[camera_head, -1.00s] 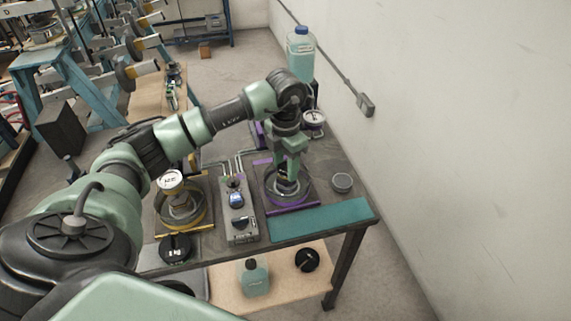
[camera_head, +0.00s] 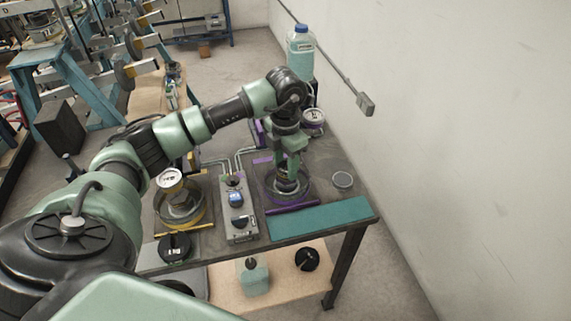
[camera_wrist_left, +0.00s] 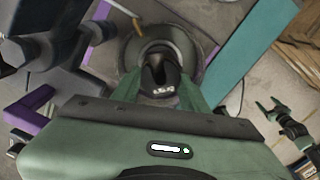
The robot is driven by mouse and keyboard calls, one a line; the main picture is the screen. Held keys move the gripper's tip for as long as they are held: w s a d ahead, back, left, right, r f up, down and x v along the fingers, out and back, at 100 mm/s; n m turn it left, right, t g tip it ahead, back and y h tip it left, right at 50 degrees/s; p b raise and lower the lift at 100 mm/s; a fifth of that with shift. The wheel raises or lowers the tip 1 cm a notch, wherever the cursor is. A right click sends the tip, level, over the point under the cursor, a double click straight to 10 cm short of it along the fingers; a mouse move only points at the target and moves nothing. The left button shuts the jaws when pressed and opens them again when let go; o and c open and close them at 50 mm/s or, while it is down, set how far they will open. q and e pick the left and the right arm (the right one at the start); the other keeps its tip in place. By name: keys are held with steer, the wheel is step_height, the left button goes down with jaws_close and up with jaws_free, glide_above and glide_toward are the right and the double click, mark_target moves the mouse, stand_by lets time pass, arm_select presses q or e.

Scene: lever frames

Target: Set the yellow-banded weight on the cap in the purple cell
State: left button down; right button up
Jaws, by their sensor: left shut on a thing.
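My left gripper (camera_head: 289,168) points down over the purple cell, a ring-shaped dish (camera_head: 304,194) with purple bars beside it. It is shut on a dark weight (camera_head: 287,184), held low inside the ring. In the left wrist view the weight (camera_wrist_left: 163,88) shows its dark grip with white lettering between the fingers. A grey round surface (camera_wrist_left: 160,50) lies around and under it. The weight's band is not clear, and I cannot tell whether it touches the cap, which is mostly hidden. My right gripper (camera_wrist_left: 270,108) shows small in the left wrist view, its fingers apart.
A yellow-marked cell (camera_head: 203,213) stands at left, with a black weight (camera_head: 174,247) in front. A control box (camera_head: 238,222) stands between the cells. A bottle (camera_head: 301,55) stands behind, near the wall.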

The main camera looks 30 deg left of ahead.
stand_by(0.3)
arm_select(q)
steer(key=shift+f, duration=0.2)
stand_by(0.3)
steer(key=c, duration=0.7)
jaws_free()
steer(key=shift+r, duration=0.15)
